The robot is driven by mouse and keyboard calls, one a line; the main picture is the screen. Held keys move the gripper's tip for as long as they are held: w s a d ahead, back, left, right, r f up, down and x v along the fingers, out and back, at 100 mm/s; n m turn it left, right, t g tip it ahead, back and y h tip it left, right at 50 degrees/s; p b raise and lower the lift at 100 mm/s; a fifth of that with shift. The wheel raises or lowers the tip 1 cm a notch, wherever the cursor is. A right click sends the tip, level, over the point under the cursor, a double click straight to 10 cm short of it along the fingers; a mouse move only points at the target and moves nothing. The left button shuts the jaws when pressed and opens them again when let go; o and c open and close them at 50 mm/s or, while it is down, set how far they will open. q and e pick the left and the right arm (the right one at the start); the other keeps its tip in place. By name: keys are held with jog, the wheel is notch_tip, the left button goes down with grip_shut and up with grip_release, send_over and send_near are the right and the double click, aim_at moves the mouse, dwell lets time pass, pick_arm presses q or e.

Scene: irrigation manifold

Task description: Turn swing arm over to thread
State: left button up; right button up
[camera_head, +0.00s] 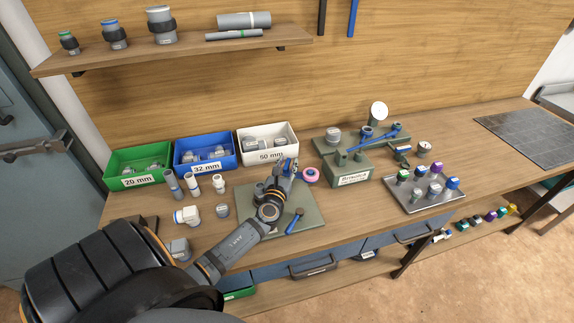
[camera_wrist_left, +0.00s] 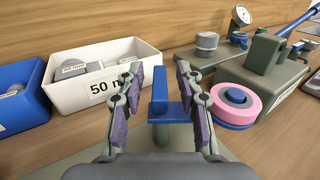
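My left gripper (camera_head: 287,168) reaches over the green base plate (camera_head: 309,213). In the left wrist view its two fingers (camera_wrist_left: 160,100) stand apart, with a blue upright piece with a flat crosspiece (camera_wrist_left: 160,92) between them. Gaps show on both sides of the blue piece, so the gripper is open; the blue piece seems to sit on a grey-green post, and I cannot tell if it is the swing arm. A long blue bar (camera_head: 378,139) lies slanted across the green bench fixture (camera_head: 350,177). A pink ring (camera_wrist_left: 232,104) on a blue disc is right of the gripper. My right gripper is not in view.
Green (camera_head: 125,174), blue (camera_head: 190,161) and white (camera_head: 260,155) bins line the back. Loose fittings stand left of the plate. A blue-headed tool (camera_head: 295,220) lies on the plate. A metal tray (camera_head: 426,197) with coloured fittings and a dark mat (camera_head: 530,133) are at the right.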

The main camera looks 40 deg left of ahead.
pick_arm(q)
jog(key=v, duration=1.2)
jog(key=shift+c, duration=0.2)
